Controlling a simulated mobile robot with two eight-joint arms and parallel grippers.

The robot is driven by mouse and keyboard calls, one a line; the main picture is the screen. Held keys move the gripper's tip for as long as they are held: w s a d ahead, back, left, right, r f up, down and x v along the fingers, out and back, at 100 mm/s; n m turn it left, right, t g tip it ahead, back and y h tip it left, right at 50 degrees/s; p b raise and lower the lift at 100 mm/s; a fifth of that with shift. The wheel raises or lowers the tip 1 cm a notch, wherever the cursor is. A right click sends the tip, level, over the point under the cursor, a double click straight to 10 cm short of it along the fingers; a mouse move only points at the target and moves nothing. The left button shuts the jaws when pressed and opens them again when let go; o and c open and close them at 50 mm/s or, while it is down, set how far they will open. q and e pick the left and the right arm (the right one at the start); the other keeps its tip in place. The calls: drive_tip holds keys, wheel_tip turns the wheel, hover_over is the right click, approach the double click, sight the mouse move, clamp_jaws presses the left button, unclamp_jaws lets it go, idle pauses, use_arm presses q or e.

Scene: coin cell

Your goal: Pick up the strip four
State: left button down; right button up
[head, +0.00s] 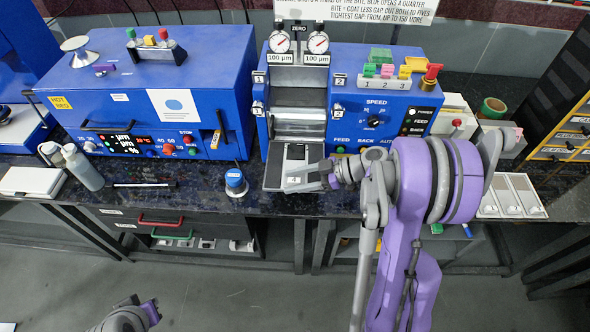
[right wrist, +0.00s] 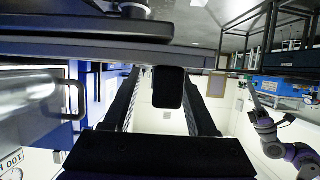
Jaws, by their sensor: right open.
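I cannot make out a strip marked four in either view. A flat metal tray (head: 275,178) at the front of the right blue roller machine (head: 345,100) bears a pale plate with a darker patch (head: 296,152); I cannot tell whether this is a strip. My right gripper (head: 290,182) is open over the tray's front part and hides some of it. In the right wrist view its dark fingers (right wrist: 160,100) show with a dark block between them, which I cannot identify. My left arm's end (head: 128,315) shows at the bottom left, its fingers unclear.
The left blue machine (head: 150,100) stands beside the roller machine. A blue-topped weight or knob (head: 236,182) stands left of the tray. White bottles (head: 82,168) stand at the far left. A compartmented white tray (head: 512,195) lies right of my right arm.

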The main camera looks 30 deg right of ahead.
clamp_jaws()
idle(0.3)
